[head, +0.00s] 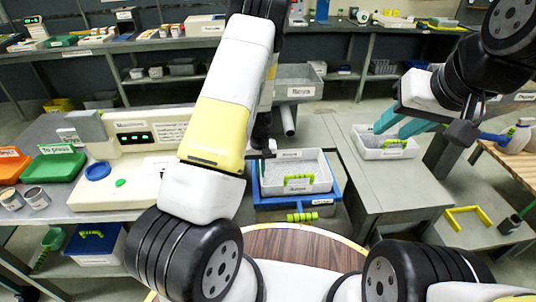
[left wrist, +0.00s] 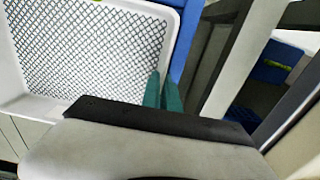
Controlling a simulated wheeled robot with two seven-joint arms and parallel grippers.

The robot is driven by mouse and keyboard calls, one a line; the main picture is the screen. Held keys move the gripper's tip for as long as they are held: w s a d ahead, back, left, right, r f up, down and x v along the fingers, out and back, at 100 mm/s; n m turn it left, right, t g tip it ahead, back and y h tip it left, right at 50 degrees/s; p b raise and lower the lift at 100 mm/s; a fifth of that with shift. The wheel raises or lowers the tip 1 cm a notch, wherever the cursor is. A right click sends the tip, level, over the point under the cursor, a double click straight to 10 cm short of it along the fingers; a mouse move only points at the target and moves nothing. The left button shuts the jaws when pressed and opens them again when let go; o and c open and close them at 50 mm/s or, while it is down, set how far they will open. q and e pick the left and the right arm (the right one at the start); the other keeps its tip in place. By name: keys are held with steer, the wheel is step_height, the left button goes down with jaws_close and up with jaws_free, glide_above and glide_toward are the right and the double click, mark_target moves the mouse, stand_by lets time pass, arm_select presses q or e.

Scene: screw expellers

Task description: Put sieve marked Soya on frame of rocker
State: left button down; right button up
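A white sieve (head: 318,170) with a mesh floor and a yellow-green handle is over the blue frame (head: 266,200) in the middle of the head view; its small label is too small to read. I cannot tell whether it rests fully on the frame. In the left wrist view the sieve (left wrist: 85,45) fills the upper left. My left gripper (left wrist: 163,90) has its green fingers close together, on either side of the sieve's wall. My left arm hides part of this in the head view. My right gripper (head: 403,122) has teal fingers apart, above a second white sieve (head: 372,153).
A labelled grey hopper (head: 298,84) stands behind the frame. The grey table (head: 375,190) at right has bare room in front of the second sieve.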

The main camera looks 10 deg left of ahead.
arm_select(q)
steer(key=c, duration=1.6)
jaws_free()
steer(key=shift+f, duration=0.1)
steer(key=s+d+r+t+h, duration=0.1)
steer(key=s+r+h, duration=0.15)
steer(key=r, duration=1.95)
steer(key=shift+s+d+r+m+t, duration=0.2)
steer(key=shift+s+r+m+t, duration=0.55)
steer(key=shift+s+r, duration=2.6)
steer(key=shift+s+d+r+m+t, duration=0.2)
steer(key=shift+s+r+m+t, duration=0.55)
steer(key=shift+s+r, duration=2.6)
steer(key=shift+s+d+r+m+t, duration=0.3)
steer(key=shift+s+r+t, duration=0.8)
steer(key=shift+s+r, duration=2.25)
